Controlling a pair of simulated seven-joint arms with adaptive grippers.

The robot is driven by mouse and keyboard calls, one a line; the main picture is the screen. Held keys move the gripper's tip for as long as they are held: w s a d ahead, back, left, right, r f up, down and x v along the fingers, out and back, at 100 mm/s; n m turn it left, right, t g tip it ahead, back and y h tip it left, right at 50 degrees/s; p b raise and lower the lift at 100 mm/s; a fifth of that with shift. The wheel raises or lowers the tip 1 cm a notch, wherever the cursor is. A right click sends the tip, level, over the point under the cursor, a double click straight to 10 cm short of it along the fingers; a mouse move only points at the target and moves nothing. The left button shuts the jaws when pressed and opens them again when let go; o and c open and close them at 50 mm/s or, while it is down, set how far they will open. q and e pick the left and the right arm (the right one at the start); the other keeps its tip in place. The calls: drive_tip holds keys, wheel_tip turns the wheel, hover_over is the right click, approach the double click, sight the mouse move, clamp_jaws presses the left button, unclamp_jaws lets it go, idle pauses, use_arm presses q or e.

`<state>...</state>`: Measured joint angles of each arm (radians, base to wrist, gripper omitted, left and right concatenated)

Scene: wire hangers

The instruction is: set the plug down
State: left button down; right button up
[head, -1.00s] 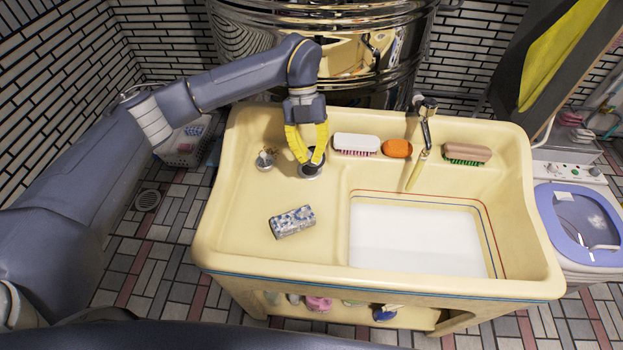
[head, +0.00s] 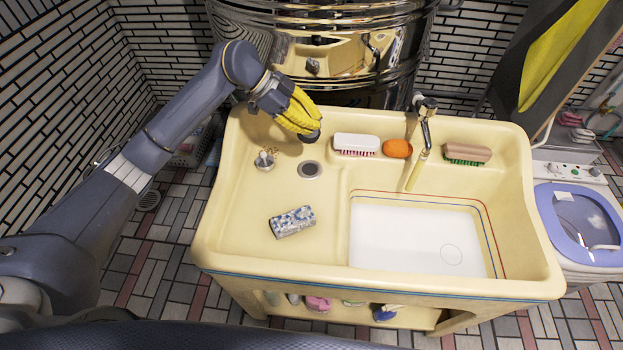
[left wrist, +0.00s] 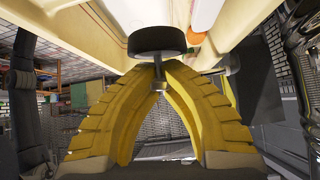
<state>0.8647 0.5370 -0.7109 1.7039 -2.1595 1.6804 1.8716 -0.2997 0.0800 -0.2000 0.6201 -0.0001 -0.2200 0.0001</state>
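The plug (head: 311,136) is a dark round disc with a short stem. My left gripper (head: 310,127) is shut on it and holds it up behind the drain hole (head: 310,169), clear of the hole. In the left wrist view the black plug (left wrist: 157,40) sits at the tips of the yellow fingers (left wrist: 158,66), which close on its stem. The drain hole is uncovered, in the raised left part of the cream sink (head: 235,215). My right gripper is not in view.
A small metal fitting (head: 264,159) is left of the drain. A white brush (head: 356,142), orange soap (head: 397,148) and brown brush (head: 466,153) line the back ledge, near the tap (head: 427,125). A patterned block (head: 292,221) lies in front. The left shelf is otherwise clear.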

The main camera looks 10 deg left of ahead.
use_arm(q)
drive_tip(key=n+t, duration=0.1)
drive_tip(key=n, duration=0.1)
drive_tip(key=w+n+t+h, duration=0.1)
drive_tip(key=t, duration=0.1)
drive_tip(key=shift+a+r+n, duration=0.1)
drive_tip(key=shift+n, duration=0.3)
drive_tip(key=shift+r+n+t, duration=0.1)
drive_tip(key=shift+n+t, duration=0.2)
drive_tip(key=shift+n, duration=0.2)
drive_tip(key=shift+f+h, duration=0.2)
drive_tip(key=shift+h, duration=0.1)
wheel_tip(320, 180, down, 20)
drive_tip(key=shift+r, duration=0.15)
drive_tip(key=c, duration=1.6)
unclamp_jaws()
drive_tip(key=v, duration=1.2)
